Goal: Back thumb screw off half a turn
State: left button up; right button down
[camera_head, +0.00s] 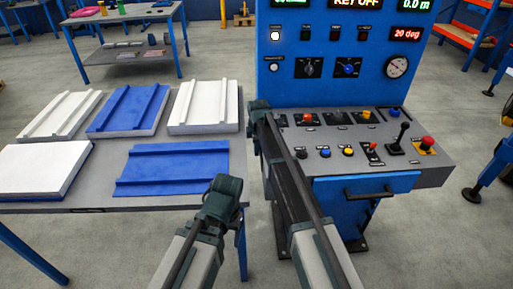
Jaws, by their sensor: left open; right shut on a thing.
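The blue control console (330,75) stands right of centre, with a grey sloped desk (420,165). My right gripper (257,106) is at the left end of this desk, beside the console's upright panel. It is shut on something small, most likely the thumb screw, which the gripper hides. My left gripper (226,184) is lower, over the front right corner of the work table, open, with nothing seen between its fingers. It is apart from the console.
The grey work table (95,200) on the left carries white and blue panels, with a flat blue panel (175,165) nearest my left gripper. The desk has coloured buttons, a joystick (400,135) and a red emergency stop (428,142). A blue drawer (365,197) is below.

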jog(key=shift+w+g, duration=0.4)
jog(key=shift+g, duration=0.3)
jog(key=shift+w+g, duration=0.1)
jog(key=shift+g, duration=0.7)
jog(key=shift+f+g, duration=0.1)
jog(key=shift+g, duration=0.8)
jog(key=shift+g+b, duration=0.35)
jog(key=shift+g, duration=0.15)
jog(key=c, duration=0.6)
grip_release()
